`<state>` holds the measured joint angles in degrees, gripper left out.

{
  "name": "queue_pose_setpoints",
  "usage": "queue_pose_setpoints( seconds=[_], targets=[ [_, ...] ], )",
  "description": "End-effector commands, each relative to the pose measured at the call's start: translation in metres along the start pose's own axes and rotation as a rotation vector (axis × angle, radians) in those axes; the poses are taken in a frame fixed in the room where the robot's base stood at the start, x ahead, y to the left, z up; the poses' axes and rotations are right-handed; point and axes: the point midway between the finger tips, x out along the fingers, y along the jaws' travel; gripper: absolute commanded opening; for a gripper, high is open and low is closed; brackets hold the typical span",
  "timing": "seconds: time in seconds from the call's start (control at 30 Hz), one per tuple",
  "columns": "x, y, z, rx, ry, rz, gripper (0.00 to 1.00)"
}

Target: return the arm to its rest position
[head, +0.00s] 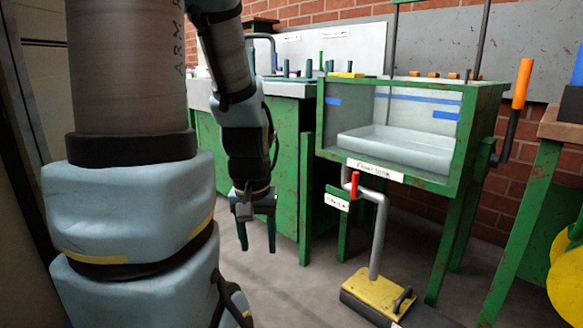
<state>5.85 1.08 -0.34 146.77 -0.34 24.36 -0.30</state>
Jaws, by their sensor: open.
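My arm hangs down in the left and middle of the head view, with thick grey and pale blue links in front. My gripper (257,232) points down above the floor, in front of the green cabinet. Its two dark fingers are apart, with nothing seen between them. It touches nothing that I can see.
A green-framed tank (398,128) with a labelled front stands right of my gripper. A yellow pedal base (378,294) with a grey pipe stands on the floor below it. A green bench (288,90) holds small coloured items behind my arm. Bare floor (300,290) lies in front.

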Motion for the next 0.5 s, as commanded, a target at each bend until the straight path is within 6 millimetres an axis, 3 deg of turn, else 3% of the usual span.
queue_pose_setpoints(
  seconds=[0.03, 0.27, 0.5],
  targets=[
    [-0.020, 0.000, -0.003, 0.001, 0.001, 0.000, 0.57],
    [-0.076, 0.001, -0.011, 0.002, 0.002, 0.000, 0.57],
    [-0.153, 0.001, -0.022, 0.002, 0.003, 0.000, 0.57]
  ],
)
